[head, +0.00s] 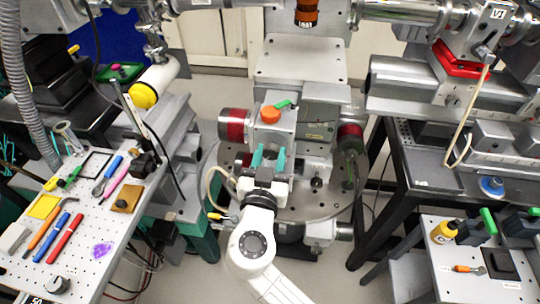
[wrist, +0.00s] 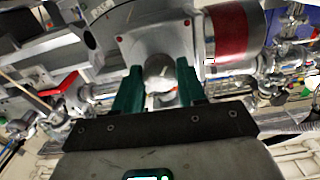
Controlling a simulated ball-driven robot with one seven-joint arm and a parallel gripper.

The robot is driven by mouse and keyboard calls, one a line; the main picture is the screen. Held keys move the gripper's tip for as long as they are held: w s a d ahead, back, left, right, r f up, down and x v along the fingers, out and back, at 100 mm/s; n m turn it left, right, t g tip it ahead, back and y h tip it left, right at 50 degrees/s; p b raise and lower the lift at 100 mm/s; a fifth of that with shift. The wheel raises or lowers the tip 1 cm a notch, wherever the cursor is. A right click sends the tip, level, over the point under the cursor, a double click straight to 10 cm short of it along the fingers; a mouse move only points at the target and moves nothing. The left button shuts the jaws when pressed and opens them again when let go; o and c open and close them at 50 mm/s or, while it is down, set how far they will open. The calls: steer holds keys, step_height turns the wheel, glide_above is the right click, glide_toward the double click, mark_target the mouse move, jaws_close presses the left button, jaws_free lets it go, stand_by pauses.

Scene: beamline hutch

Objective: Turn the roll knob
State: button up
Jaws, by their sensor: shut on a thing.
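A round silver knob (wrist: 160,73), which I take as the roll knob, sticks out of the front of a grey stage housing (wrist: 157,30). In the head view, the grey stage (head: 283,128) stands in the middle of the round base plate. My gripper (head: 269,158) reaches it from the front, with its two teal fingers on either side of the knob. In the wrist view, my gripper (wrist: 158,88) is shut on the knob, with the fingertips close to the housing. The knob is mostly hidden in the head view.
An orange cap (head: 270,115) and a green lever (head: 283,103) sit on top of the stage. Red-banded cylinders (head: 235,125) flank it. A tool-covered perforated table (head: 75,225) stands left, and a black-framed bench (head: 425,175) stands right. A cable loops beside my gripper.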

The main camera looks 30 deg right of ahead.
steer(key=shift+c, duration=0.7)
steer(key=shift+n, duration=0.3)
steer(key=n+b, duration=0.1)
steer(key=n, duration=0.9)
steer(key=shift+n, duration=0.4)
steer(key=n+p, duration=0.3)
steer(key=n, duration=0.3)
steer(key=n+p, duration=0.3)
steer(key=n, duration=0.3)
steer(key=shift+a+f, duration=0.1)
steer(key=shift+n, duration=0.3)
